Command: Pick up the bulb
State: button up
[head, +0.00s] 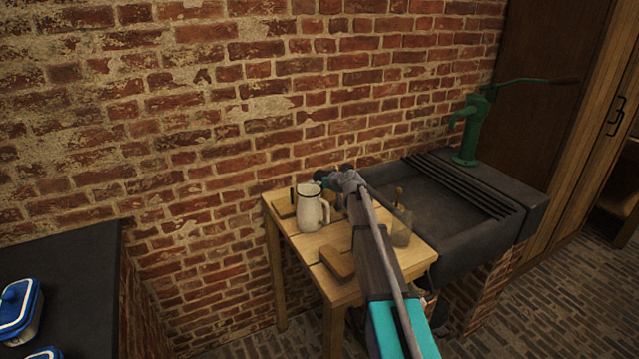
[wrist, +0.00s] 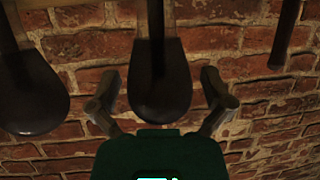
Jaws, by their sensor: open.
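No bulb can be told for sure. In the wrist view, my gripper (wrist: 158,100) is open, one finger on each side of a dark, rounded piece on a narrow stem (wrist: 160,85). I cannot tell whether this piece is the bulb, or whether the fingers touch it. A similar dark rounded piece (wrist: 32,95) is left of the fingers. In the head view, my gripper (head: 334,180) is over the far side of the small wooden table (head: 310,244), just behind a pale jug. My arm hides part of the tabletop.
The pale jug (head: 311,208) stands close to my gripper. A brown block (head: 337,263) lies near the table's front, and a glass jar (head: 401,232) stands right of my arm. A dark sink (head: 440,205) adjoins the table. The brick wall (head: 230,130) is close behind.

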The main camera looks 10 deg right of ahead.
jog(key=c, duration=0.8)
jog(key=shift+o, duration=0.2)
jog(key=shift+r, duration=0.1)
notch_tip(320, 180, up, 10)
jog(key=p, duration=1)
dwell(0.5)
